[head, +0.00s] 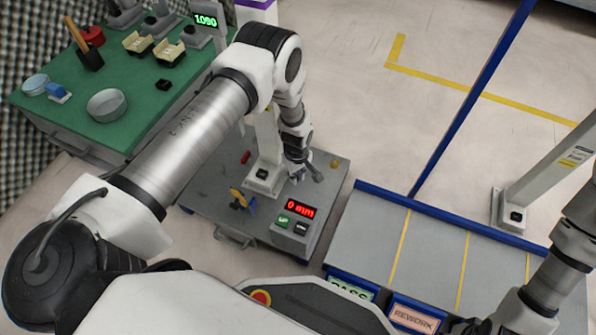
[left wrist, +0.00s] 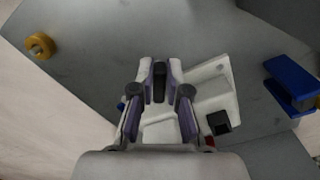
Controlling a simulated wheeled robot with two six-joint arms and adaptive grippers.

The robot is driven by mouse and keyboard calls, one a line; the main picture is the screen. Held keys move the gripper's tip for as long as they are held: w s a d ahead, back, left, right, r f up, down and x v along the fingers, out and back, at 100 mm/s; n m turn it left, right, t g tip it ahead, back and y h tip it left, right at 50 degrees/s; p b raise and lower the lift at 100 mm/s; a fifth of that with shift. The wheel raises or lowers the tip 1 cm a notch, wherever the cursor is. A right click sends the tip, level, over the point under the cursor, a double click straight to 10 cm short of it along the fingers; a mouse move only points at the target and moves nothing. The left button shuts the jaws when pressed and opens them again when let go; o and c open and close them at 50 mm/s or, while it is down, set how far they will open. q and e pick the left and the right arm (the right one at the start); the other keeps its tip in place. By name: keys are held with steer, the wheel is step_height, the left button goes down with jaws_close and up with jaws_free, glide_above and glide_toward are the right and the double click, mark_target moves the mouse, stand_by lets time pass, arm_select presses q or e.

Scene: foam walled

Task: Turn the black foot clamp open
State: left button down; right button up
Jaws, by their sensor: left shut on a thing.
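My left gripper (head: 300,175) is low over the grey bench, just right of the white post's foot (head: 262,182). In the left wrist view its fingers (left wrist: 160,92) are close together, shut on a narrow dark piece, which I take to be the black foot clamp (left wrist: 160,80). The gripper hides much of this piece, so its turn angle cannot be told. The white foot plate (left wrist: 225,85) lies beside and under the fingers, with a black square on it. My right arm is at the lower right of the head view; its gripper is not in view.
A display box with red digits (head: 300,209) stands near the bench's front. An orange ring (left wrist: 39,46) and a blue piece (left wrist: 292,85) lie on the bench. A green table (head: 130,130) with bowls is at left. A blue-edged conveyor (head: 375,235) lies right.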

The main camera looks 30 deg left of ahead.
arm_select(q)
steer(key=m, duration=0.2)
steer(key=m+p, duration=0.1)
steer(key=m, duration=0.2)
steer(key=shift+s+a+m+p, duration=0.3)
steer(key=shift+s, duration=0.1)
steer(key=m, duration=0.2)
steer(key=shift+a+m, duration=0.2)
steer(key=shift+m, duration=0.1)
steer(key=shift+s+a+m, duration=0.1)
steer(key=shift+a+m, duration=0.05)
steer(key=shift+m, duration=0.8)
steer(key=shift+a+m, duration=0.1)
steer(key=shift+m, duration=0.85)
steer(key=c, duration=1.2)
jaws_free()
steer(key=shift+o, duration=0.2)
